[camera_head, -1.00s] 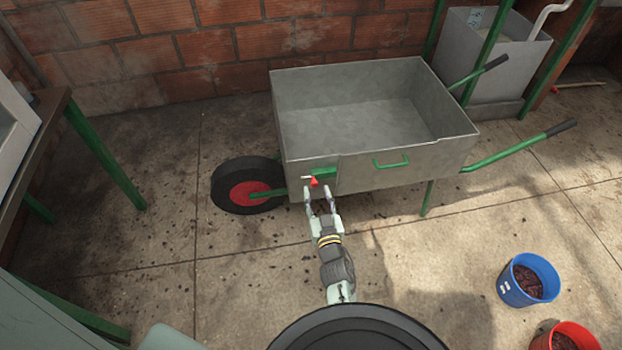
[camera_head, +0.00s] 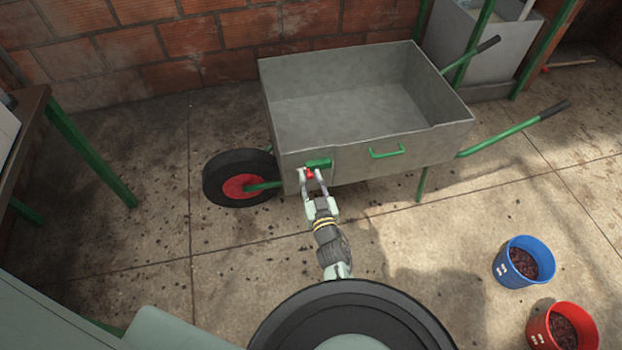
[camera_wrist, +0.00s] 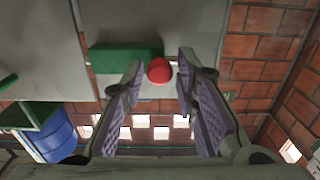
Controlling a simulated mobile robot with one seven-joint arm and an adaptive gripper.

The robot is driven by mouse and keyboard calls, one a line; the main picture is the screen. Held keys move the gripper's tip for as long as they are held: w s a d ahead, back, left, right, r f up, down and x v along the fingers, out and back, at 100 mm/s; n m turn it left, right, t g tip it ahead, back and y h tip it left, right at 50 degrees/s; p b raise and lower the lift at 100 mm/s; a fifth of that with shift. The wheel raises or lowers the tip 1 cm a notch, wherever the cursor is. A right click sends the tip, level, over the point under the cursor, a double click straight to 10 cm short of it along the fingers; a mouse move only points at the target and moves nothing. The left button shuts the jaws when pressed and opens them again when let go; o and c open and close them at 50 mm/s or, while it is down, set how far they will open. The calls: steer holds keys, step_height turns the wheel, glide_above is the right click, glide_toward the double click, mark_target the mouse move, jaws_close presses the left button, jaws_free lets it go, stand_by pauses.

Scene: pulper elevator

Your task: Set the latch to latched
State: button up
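The latch on the side of the grey wheelbarrow (camera_head: 400,155) has a green plate (camera_head: 319,163) and a red knob (camera_head: 310,174). In the wrist view the red knob (camera_wrist: 159,70) lies between my fingertips, beside the right end of the green bar (camera_wrist: 120,57). My gripper (camera_head: 312,175) is at the latch with its two fingers apart, one on each side of the knob. In the wrist view my gripper (camera_wrist: 160,75) shows gaps beside the knob, so it looks open. Whether a finger touches the knob I cannot tell.
The wheelbarrow's black wheel (camera_head: 240,178) is left of the latch, and a green handle (camera_head: 386,152) is to its right. A blue bucket (camera_head: 523,262) and a red bucket (camera_head: 562,327) stand on the floor at right. A table (camera_head: 60,140) is at left.

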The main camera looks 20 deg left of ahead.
mark_target(324, 166)
jaws_close()
stand_by(0.4)
steer(key=shift+w+d+r, duration=0.15)
steer(key=shift+w+d, duration=0.1)
steer(key=shift+d, duration=0.05)
steer(key=shift+w+d+p, duration=0.45)
steer(key=shift+w+d, duration=0.15)
steer(key=shift+d, duration=0.35)
steer(key=shift+w+d+p, duration=0.4)
steer(key=shift+w+d, duration=0.2)
steer(key=shift+d, duration=0.3)
steer(key=shift+o, duration=1.2)
jaws_free()
steer(key=shift+o, duration=0.7)
